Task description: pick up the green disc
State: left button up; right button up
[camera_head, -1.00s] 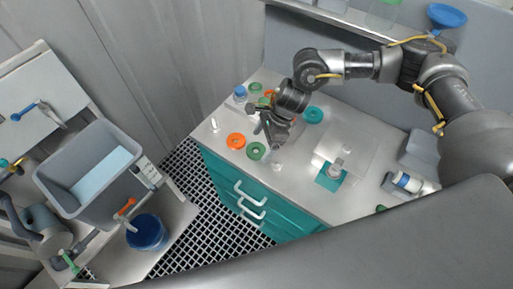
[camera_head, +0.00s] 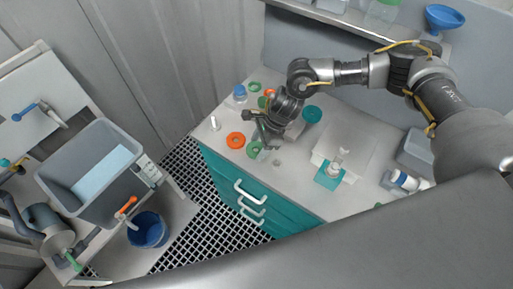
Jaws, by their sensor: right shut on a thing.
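A green disc (camera_head: 253,149), ring-shaped, is at the front left of the white worktop, beside an orange disc. My right gripper (camera_head: 262,145) points down at the green disc and is shut on it. The gripper covers part of the disc, and whether the disc is clear of the worktop cannot be told. Another green disc (camera_head: 254,86) lies at the back left of the worktop. My left gripper is not in view.
The worktop (camera_head: 300,190) also holds an orange disc (camera_head: 236,140), a blue-capped bottle (camera_head: 240,94), a teal disc (camera_head: 312,114) and a clear vessel on a teal square (camera_head: 329,175).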

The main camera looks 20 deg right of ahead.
aim_at(252, 149)
jog(key=shift+r+b, duration=0.35)
jog(key=shift+b, duration=0.1)
notch_tip(252, 149, up, 2)
jog(key=shift+a+r+b, duration=0.1)
jog(key=shift+r+b, duration=0.1)
jog(key=shift+b, duration=0.7)
jog(key=s+a+r+b, duration=0.3)
jog(key=s+a+r, duration=0.2)
jog(key=s+r, duration=0.5)
jog(key=s, duration=0.3)
jog(key=shift+a+b, duration=0.15)
jog(key=shift+b, duration=0.2)
